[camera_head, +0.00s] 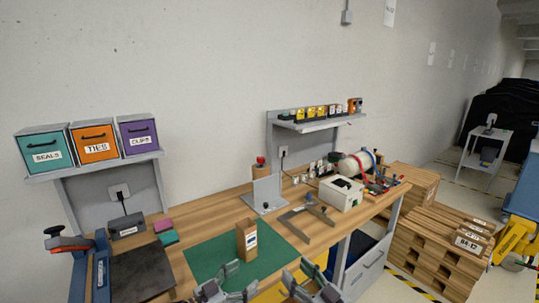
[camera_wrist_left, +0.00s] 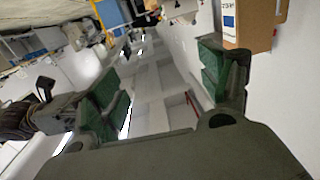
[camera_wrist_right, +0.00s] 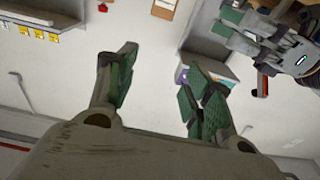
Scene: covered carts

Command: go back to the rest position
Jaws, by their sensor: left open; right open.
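In the head view my left gripper (camera_head: 228,284) is at the bottom centre, over the front part of the green mat (camera_head: 205,258). My right gripper (camera_head: 313,284) is beside it to the right, near the bench's front edge. Both are open with nothing between their fingers. In the left wrist view the green-padded fingers of the left gripper (camera_wrist_left: 160,95) stand wide apart. In the right wrist view the right gripper (camera_wrist_right: 165,92) is also spread and empty, with my left gripper (camera_wrist_right: 275,45) at upper right.
A small open cardboard box (camera_head: 246,240) stands on the mat just beyond my left gripper. A metal bracket (camera_head: 308,221), a white machine (camera_head: 341,192) and a dark plate (camera_head: 140,271) are on the bench. Labelled bins (camera_head: 95,143) sit on a left shelf. Pallets (camera_head: 440,245) stand right.

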